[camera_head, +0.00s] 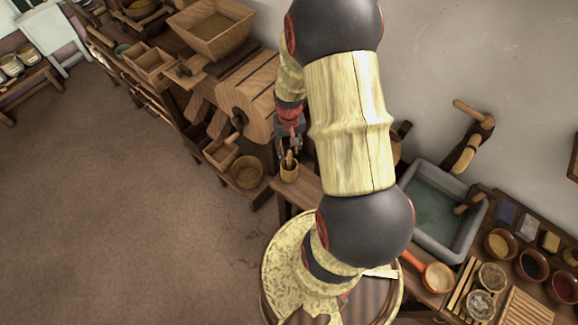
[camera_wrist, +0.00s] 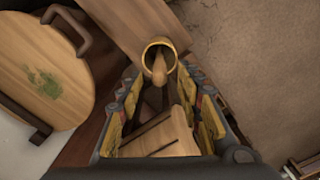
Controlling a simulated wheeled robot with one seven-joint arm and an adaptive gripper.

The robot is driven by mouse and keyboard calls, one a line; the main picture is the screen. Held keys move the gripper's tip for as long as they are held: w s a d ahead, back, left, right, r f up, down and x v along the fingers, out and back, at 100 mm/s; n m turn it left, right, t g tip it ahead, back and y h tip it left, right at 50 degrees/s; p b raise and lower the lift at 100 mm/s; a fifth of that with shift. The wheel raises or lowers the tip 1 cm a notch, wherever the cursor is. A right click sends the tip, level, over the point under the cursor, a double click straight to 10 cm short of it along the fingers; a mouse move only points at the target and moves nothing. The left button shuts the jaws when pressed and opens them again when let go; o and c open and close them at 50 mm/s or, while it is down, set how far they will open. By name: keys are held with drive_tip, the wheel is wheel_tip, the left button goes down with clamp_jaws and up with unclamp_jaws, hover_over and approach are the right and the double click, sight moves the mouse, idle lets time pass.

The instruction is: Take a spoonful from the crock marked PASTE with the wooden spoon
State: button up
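A small wooden cup (camera_head: 289,173) stands on the edge of the bench in the head view, with wooden handles sticking up from it. In the wrist view, the cup (camera_wrist: 171,47) shows its round rim and a rounded wooden end (camera_wrist: 159,70) inside; I cannot tell whether this is the wooden spoon. My gripper (camera_wrist: 160,82) is open, its fingers wide apart, with the cup just beyond the fingertips. In the head view, my gripper (camera_head: 290,143) hangs just above the cup, partly hidden by my arm. I can read no PASTE mark on any vessel.
A grey basin (camera_head: 408,222) stands right of my arm, beside several bowls and an orange-handled pan (camera_head: 437,277). A large wooden box (camera_head: 250,98) stands behind the cup. A round wooden board (camera_wrist: 40,70) lies left in the wrist view. The floor (camera_head: 110,200) is clear.

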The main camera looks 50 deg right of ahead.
sight(289, 164)
wheel_tip(289, 164, down, 3)
drive_tip(key=shift+r, duration=0.15)
drive_tip(key=shift+c, duration=0.2)
clamp_jaws()
idle(0.3)
